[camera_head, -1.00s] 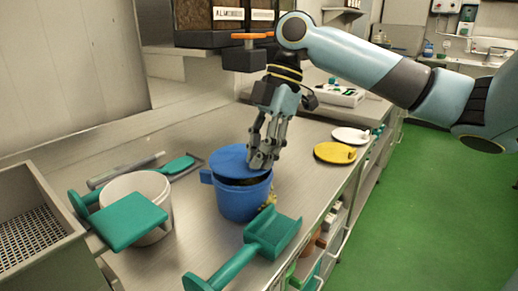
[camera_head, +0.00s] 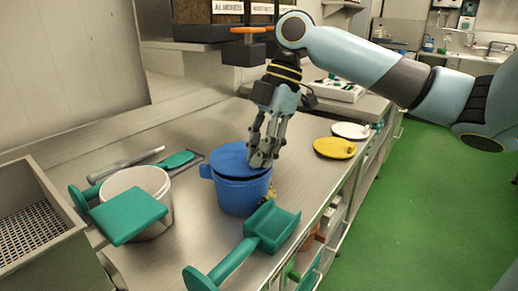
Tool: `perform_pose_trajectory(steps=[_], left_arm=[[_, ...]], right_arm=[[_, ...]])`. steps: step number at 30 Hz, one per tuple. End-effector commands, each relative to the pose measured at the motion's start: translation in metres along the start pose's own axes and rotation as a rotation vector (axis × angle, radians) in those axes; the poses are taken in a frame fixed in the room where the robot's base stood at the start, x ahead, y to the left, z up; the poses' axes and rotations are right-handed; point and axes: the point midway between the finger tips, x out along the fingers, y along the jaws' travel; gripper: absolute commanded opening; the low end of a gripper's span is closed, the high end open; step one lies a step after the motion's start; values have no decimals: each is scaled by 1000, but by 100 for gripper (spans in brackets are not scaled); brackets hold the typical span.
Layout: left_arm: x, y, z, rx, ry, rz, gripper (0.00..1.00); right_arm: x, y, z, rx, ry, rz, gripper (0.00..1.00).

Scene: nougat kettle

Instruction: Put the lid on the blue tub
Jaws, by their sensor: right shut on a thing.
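The blue tub (camera_head: 242,198) stands on the steel counter near its front edge. The blue lid (camera_head: 232,157) lies over the tub's mouth, close to the rim and nearly level. The gripper covers its right part, so I cannot tell whether it is seated all round. My right gripper (camera_head: 262,158) comes down from above and is shut on the lid at its right side. My left gripper is not in view.
A green scoop (camera_head: 268,228) lies just in front of the tub. A white tub (camera_head: 158,190) with a green scoop (camera_head: 128,216) across it stands at left. Yellow (camera_head: 335,148) and white (camera_head: 351,130) lids lie to the right. The counter behind the tub is mostly clear.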

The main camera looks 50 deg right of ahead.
Motion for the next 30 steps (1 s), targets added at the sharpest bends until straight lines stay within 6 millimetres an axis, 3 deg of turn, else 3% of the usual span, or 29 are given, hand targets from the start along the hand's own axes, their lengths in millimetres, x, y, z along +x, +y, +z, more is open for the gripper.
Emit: perform_pose_trajectory(steps=[30], left_arm=[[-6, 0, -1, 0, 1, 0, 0]], right_arm=[[0, 0, 0, 0, 1, 0, 0]])
